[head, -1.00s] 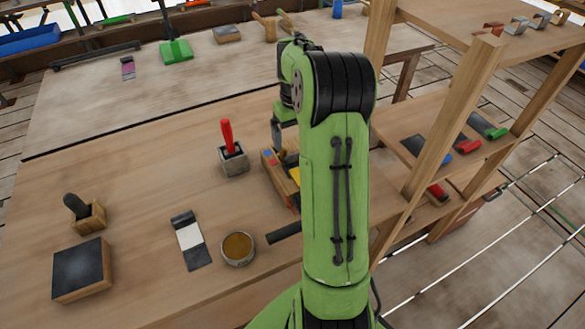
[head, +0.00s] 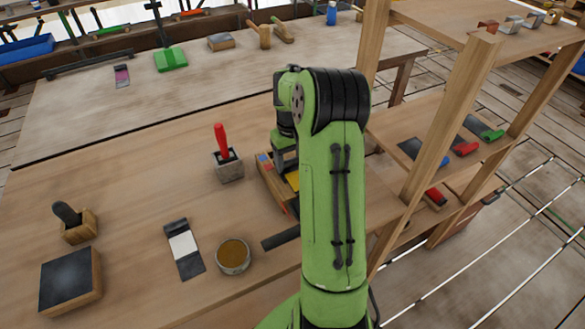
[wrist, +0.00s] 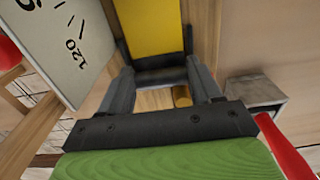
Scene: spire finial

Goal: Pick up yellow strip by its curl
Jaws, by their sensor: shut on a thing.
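The yellow strip (wrist: 155,28) runs up the top middle of the wrist view, with a dark band at its near end between my gripper's fingers. My gripper (wrist: 160,76) is shut on the yellow strip at that end. The exact shape of the curl is hard to make out. In the head view a small part of the yellow strip (head: 293,180) shows in a wooden holder (head: 272,188), beside my green arm. My gripper (head: 284,160) is just above the holder there, and its fingertips are hidden.
A grey block (head: 228,168) with a red-handled tool stands left of the holder. A white panel marked 120 (wrist: 55,45) is close on the left in the wrist view. A round tin (head: 233,257) is nearer. A wooden shelf post (head: 440,150) rises at right.

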